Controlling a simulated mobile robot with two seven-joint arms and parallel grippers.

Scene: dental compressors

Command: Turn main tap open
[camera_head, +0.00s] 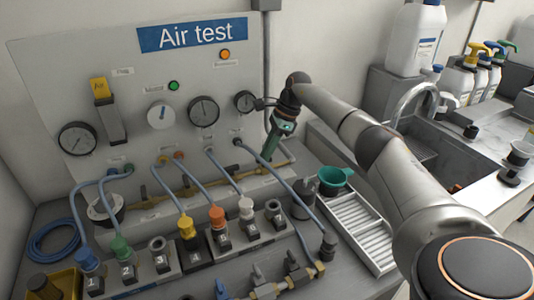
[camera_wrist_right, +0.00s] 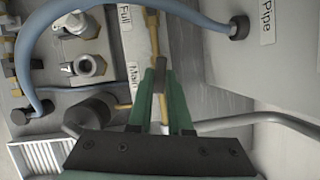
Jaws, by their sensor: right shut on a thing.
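The main tap (camera_wrist_right: 158,78) sits on a brass pipe (camera_wrist_right: 152,22) beside the "Main" label (camera_wrist_right: 133,75) in the right wrist view. My right gripper (camera_wrist_right: 160,75) has its green fingers shut on the tap's handle, one finger on each side. In the head view my right gripper (camera_head: 268,158) reaches down to the right end of the brass pipe (camera_head: 205,188) at the foot of the panel. The tap there is largely hidden by the fingers. My left gripper is not in view.
The "Air test" panel (camera_head: 60,95) with gauges stands behind. Blue hoses (camera_head: 285,170) loop close to the gripper. Numbered fittings (camera_head: 190,250), a green funnel cup (camera_head: 333,178) and a ribbed white tray (camera_head: 362,232) stand in front. A sink (camera_head: 440,150) is at right.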

